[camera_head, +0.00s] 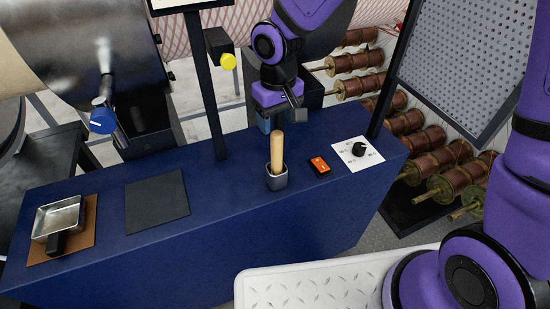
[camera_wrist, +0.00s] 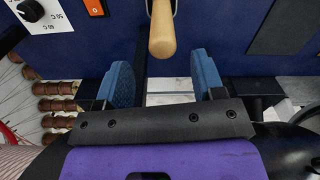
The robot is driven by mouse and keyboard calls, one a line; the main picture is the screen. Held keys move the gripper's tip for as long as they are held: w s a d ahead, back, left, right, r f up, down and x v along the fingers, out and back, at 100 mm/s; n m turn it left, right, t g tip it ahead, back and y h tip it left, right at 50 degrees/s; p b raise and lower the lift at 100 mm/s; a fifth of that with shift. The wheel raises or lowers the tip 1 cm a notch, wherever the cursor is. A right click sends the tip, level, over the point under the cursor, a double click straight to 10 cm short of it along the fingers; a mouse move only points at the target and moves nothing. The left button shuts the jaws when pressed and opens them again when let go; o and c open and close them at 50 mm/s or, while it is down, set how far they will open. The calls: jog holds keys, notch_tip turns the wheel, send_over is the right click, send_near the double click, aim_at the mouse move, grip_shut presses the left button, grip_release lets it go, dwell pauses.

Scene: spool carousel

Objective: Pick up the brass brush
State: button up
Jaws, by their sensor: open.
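The brass brush shows as a pale wooden handle (camera_head: 277,148) standing upright in a small grey cup (camera_head: 277,180) on the blue bench. Its bristle end is hidden in the cup. My gripper (camera_head: 265,124) is behind the handle in the head view, pointing down, and partly hidden. In the wrist view my gripper (camera_wrist: 161,68) is open, with two blue fingers spread apart and nothing between them. The rounded end of the handle (camera_wrist: 162,42) shows just above the gap, roughly centred between the fingers.
An orange switch (camera_head: 319,165) and a white dial plate (camera_head: 357,152) lie right of the cup. A dark mat (camera_head: 157,202) and a metal pan (camera_head: 58,217) on a brown board are to the left.

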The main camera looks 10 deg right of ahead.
aim_at(277, 143)
jog(key=shift+s+a+f, duration=0.1)
jog(key=shift+f, duration=1.7)
jog(key=shift+s+a+f, duration=0.1)
jog(key=shift+f, duration=1.65)
jog(key=shift+d, duration=0.1)
jog(key=c, duration=1)
